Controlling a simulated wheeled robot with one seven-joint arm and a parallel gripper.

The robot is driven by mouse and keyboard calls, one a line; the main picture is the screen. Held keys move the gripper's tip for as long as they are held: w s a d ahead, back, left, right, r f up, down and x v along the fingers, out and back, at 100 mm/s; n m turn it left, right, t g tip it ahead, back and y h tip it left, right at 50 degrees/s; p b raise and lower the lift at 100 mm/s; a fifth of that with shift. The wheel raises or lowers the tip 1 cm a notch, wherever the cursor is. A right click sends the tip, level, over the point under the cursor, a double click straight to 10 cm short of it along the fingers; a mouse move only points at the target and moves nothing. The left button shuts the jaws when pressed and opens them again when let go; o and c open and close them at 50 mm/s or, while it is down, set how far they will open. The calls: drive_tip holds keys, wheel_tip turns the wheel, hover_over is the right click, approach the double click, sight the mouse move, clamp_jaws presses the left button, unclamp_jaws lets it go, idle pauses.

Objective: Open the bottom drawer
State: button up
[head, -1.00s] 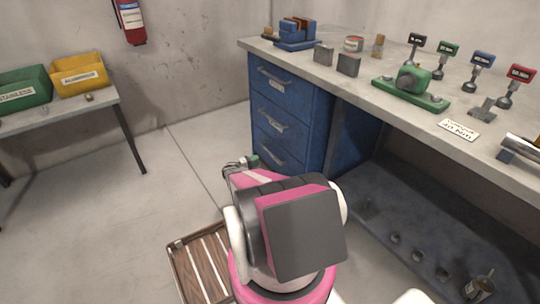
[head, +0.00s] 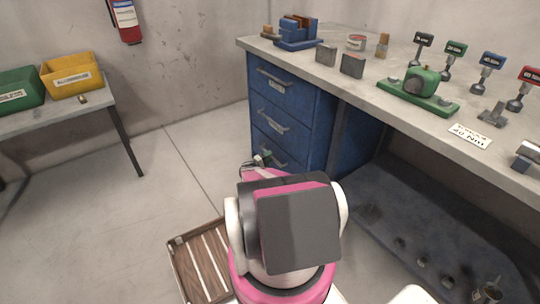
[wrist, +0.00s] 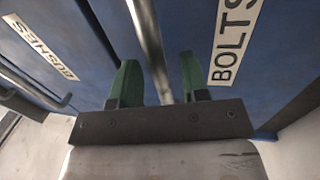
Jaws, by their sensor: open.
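The blue drawer cabinet (head: 318,118) has three stacked drawers, all looking closed in the head view. The bottom drawer (head: 262,140) is partly hidden by my gripper (head: 259,161) and arm. In the wrist view, the drawer labelled BOLTS (wrist: 262,62) is at the right, and its metal bar handle (wrist: 148,38) runs between the two green fingers of my gripper (wrist: 160,82). The fingers are open, one on each side of the bar; I cannot tell if either touches it. A drawer labelled BUSHES (wrist: 75,30) is at the left with its own handle (wrist: 35,92).
The workbench top (head: 350,90) carries a green tool (head: 420,88), grey blocks and coloured stands. A side table with yellow (head: 72,78) and green bins stands left. Floor before the cabinet's left is open.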

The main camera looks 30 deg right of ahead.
drive_tip(key=shift+d+r, duration=0.1)
drive_tip(key=shift+d, duration=0.3)
drive_tip(key=shift+c, duration=0.3)
clamp_jaws()
drive_tip(key=shift+w+a, duration=0.1)
drive_tip(key=shift+a, duration=0.05)
